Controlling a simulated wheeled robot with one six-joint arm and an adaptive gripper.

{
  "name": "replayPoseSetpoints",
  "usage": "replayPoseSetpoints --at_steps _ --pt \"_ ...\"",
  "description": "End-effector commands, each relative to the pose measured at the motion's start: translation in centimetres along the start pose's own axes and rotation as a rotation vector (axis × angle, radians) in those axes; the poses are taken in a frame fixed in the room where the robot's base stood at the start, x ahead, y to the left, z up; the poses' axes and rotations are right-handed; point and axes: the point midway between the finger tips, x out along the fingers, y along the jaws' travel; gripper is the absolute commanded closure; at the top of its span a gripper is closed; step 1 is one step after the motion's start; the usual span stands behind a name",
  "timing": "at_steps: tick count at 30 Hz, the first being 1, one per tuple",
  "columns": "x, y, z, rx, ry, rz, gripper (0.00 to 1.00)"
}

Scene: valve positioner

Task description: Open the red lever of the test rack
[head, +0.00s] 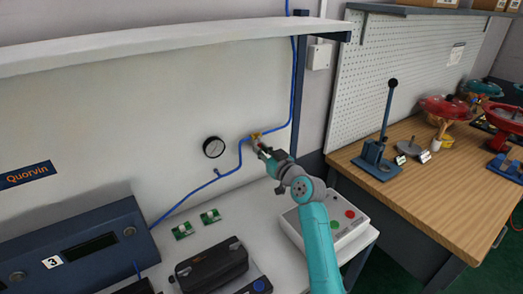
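The test rack is a pale back panel (110,120) with a blue tube running across it. A small brass valve (256,135) sits in the blue tube, right of a round gauge (213,147). A small bit of red, apparently the red lever (262,146), shows just below the valve at the tip of my gripper (262,150). My gripper is right at the valve, seen from behind and small. It covers most of the lever, so the lever's angle and any contact are unclear. I cannot tell whether the fingers are open or shut.
A white shelf (150,48) overhangs the rack. Below my arm stands a box with red and green buttons (338,228). Green circuit boards (210,216), a black case (212,265) and a blue unit (95,243) are on the bench. A wooden workbench (430,195) stands right.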

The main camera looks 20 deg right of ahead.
Motion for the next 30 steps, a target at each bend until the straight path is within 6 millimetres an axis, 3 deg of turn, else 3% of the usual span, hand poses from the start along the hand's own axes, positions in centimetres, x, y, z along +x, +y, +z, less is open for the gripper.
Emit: replayPoseSetpoints --at_steps 14,30 --pt "0.0 -0.3 0.0 0.082 0.000 -0.001 1.00" --pt "0.0 -1.6 -0.4 0.477 0.000 0.000 1.00"
